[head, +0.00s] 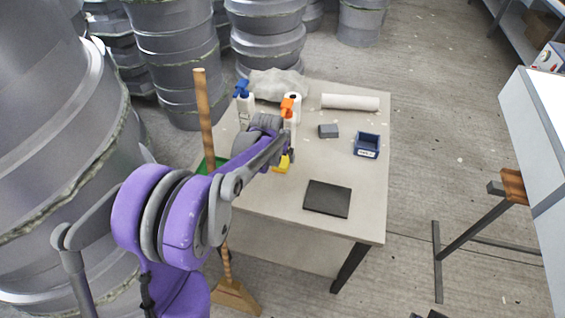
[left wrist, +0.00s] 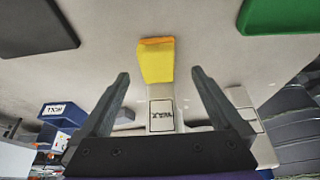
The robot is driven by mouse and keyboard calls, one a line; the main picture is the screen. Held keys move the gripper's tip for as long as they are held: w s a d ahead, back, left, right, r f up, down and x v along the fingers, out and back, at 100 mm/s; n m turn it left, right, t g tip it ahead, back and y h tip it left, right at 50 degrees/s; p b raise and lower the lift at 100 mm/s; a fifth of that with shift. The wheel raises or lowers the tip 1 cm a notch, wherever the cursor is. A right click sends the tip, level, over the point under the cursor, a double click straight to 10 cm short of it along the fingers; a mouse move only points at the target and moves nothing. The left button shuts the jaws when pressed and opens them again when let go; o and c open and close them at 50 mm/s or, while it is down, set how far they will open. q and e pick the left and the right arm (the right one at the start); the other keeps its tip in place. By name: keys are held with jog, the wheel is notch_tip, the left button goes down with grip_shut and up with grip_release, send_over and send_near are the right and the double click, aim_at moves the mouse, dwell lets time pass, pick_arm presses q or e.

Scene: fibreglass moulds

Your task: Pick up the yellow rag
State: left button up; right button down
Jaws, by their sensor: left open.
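The yellow rag (head: 282,166) lies on the table, partly hidden behind my left arm in the head view. In the left wrist view the yellow rag (left wrist: 156,62) is a small yellow piece with an orange edge, ahead of and between the fingertips. My left gripper (left wrist: 159,74) is open, with nothing between its fingers, and apart from the rag. In the head view my left gripper (head: 290,156) is small and partly hidden by its own arm, just beside the rag. My right gripper is not in view.
On the table (head: 362,215) are a dark flat pad (head: 327,198), a blue bin (head: 367,145), a grey block (head: 328,130), a white roll (head: 350,102) and spray bottles (head: 244,103). A green item (head: 207,165) is at the left edge. A broom (head: 206,120) leans there.

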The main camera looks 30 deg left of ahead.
aim_at(281, 161)
pick_arm(q)
jog(key=x, duration=0.5)
jog(key=shift+d, duration=0.15)
jog(key=c, duration=1.4)
jog(key=shift+r, duration=0.15)
jog(key=shift+s+r, duration=0.1)
jog(key=shift+r, duration=0.1)
notch_tip(281, 161, up, 6)
jog(key=shift+r, duration=0.1)
jog(key=s+d, duration=0.1)
jog(key=s, duration=0.5)
jog(key=s+d, duration=0.2)
jog(key=s, duration=0.4)
jog(key=s+d, duration=0.1)
jog(key=s, duration=0.6)
jog(key=shift+s+d+r, duration=0.1)
jog(key=shift+d, duration=0.25)
